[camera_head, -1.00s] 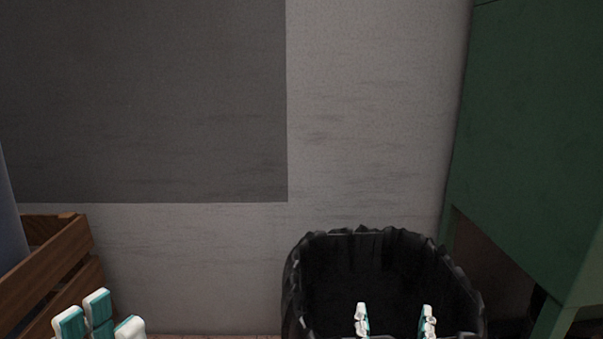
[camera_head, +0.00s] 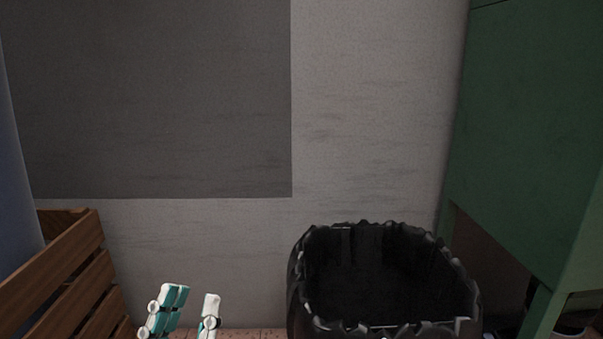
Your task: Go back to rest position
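My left gripper (camera_head: 193,301) shows at the bottom left, with teal and white fingers pointing up. Its fingertips stand apart with nothing between them, so it is open and empty. It is between the wooden crate and the black bin, touching neither as far as I can see. My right gripper does not show clearly; only a tiny pale speck at the bottom edge, in front of the bin, could be part of it. No shoe last is in view.
A bin with a black liner (camera_head: 297,290) stands at the bottom centre right, and its inside looks dark and empty. A slatted wooden crate (camera_head: 70,270) is at the left. A green cabinet (camera_head: 530,150) on legs stands at the right. A grey wall (camera_head: 370,130) closes the back.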

